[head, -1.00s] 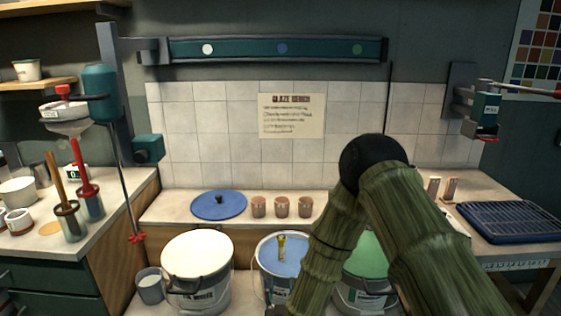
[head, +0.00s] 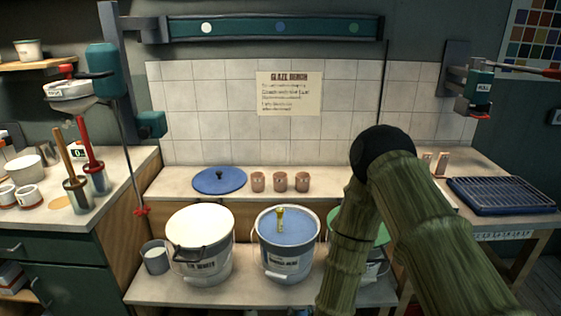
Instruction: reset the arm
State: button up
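My arm, with a green bamboo-like surface and a black elbow joint, reaches up from the lower right of the head view and folds down in front of the green bucket. Its far end drops toward the bottom edge. My gripper cannot be made out there. A white bucket (head: 200,243), a blue-topped bucket (head: 288,262) with a yellow-handled tool (head: 280,217) on it, and a partly hidden green bucket (head: 375,236) stand on the low bench (head: 255,297).
A blue lid (head: 219,180) and three small clay cups (head: 280,181) sit on the ledge behind. A grey pail (head: 155,258) stands at left. A blue rack (head: 500,195) lies on the right table. The left counter (head: 108,196) holds jars of tools.

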jog(key=s+d+f+g, duration=0.3)
jog(key=s+d+f, duration=0.15)
jog(key=s, duration=0.35)
jog(key=s+d+f+g, duration=0.3)
jog(key=s+d+f, duration=0.15)
jog(key=s, duration=0.25)
jog(key=s+d+f+g, duration=0.1)
jog(key=s+d+g, duration=0.2)
jog(key=s, duration=0.5)
jog(key=s+d+f+m+g, duration=0.1)
jog(key=s+d+g, duration=0.2)
jog(key=s, duration=0.6)
jog(key=shift+s+d+f+h, duration=0.15)
jog(key=shift+d+f+h, duration=0.2)
jog(key=shift+d, duration=0.45)
dwell(1.1)
